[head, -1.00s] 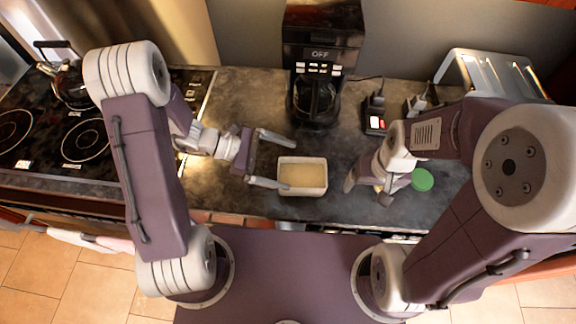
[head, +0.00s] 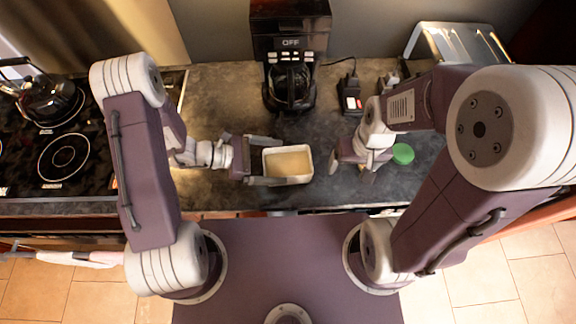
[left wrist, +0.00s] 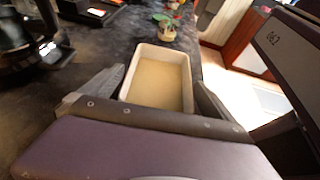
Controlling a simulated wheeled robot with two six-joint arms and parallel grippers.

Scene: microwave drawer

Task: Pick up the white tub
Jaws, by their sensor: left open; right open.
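The white tub (head: 308,165), a rectangular open container with a pale yellowish inside, sits on the dark counter (head: 225,110). My left gripper (head: 281,162) is open, with one finger along the far side of the tub and one along the near side. In the left wrist view the tub (left wrist: 158,84) lies between the two spread fingers (left wrist: 160,95). I cannot tell whether the fingers touch its walls. My right gripper (head: 348,166) is open, to the right of the tub and apart from it; its fingers are partly hidden.
A round green-topped item (head: 402,153) is beside my right gripper. A coffee maker (head: 290,85) stands behind the tub, with a small black device (head: 350,95) to its right. A toaster (head: 455,45) is at back right, a stove with a kettle (head: 50,100) at left.

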